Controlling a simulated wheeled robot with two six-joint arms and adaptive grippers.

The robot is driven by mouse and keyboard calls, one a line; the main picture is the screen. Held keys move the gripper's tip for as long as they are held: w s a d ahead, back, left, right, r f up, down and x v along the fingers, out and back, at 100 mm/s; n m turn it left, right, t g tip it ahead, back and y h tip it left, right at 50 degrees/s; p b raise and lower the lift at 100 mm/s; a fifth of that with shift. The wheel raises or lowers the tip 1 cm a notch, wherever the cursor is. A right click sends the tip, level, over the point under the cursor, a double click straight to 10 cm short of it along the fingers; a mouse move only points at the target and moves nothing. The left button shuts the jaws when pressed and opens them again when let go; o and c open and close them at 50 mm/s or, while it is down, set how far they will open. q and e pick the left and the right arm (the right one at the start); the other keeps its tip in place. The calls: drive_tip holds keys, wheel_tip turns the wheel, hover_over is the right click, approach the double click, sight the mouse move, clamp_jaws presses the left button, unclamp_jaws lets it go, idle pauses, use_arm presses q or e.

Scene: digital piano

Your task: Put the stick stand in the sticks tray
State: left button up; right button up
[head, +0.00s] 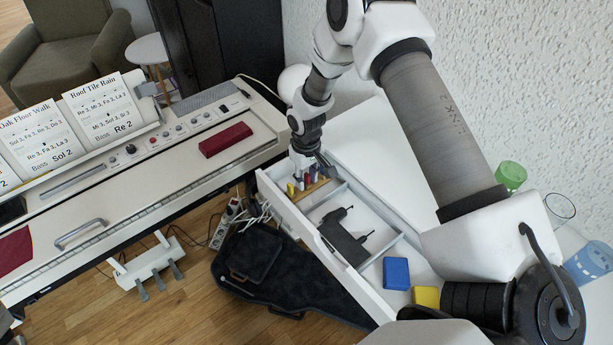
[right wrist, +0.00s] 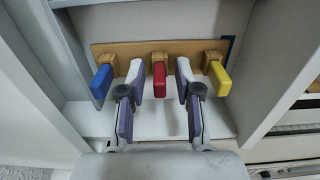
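The stick stand (right wrist: 128,48) is a light wooden board carrying a blue stick (right wrist: 102,83), a red stick (right wrist: 159,78) and a yellow stick (right wrist: 219,78). It is in the far compartment of an open white drawer (head: 297,222), where it also shows in the head view (head: 316,190). My right gripper (right wrist: 160,88) is open in the right wrist view, one finger on each side of the red stick with a gap on both sides. In the head view my right gripper (head: 304,168) reaches down over the stand. I cannot tell which part is the sticks tray. My left gripper is out of view.
The middle compartment holds a black object (head: 345,238). The near one holds a blue block (head: 396,273) and a yellow block (head: 426,297). The piano (head: 120,185) stands to the left. A black case (head: 265,265) lies on the floor. Cups (head: 510,175) stand at the right.

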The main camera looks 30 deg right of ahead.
drive_tip(key=shift+r, duration=0.25)
wheel_tip(320, 180, up, 13)
drive_tip(key=b, duration=0.1)
drive_tip(key=shift+f, duration=0.15)
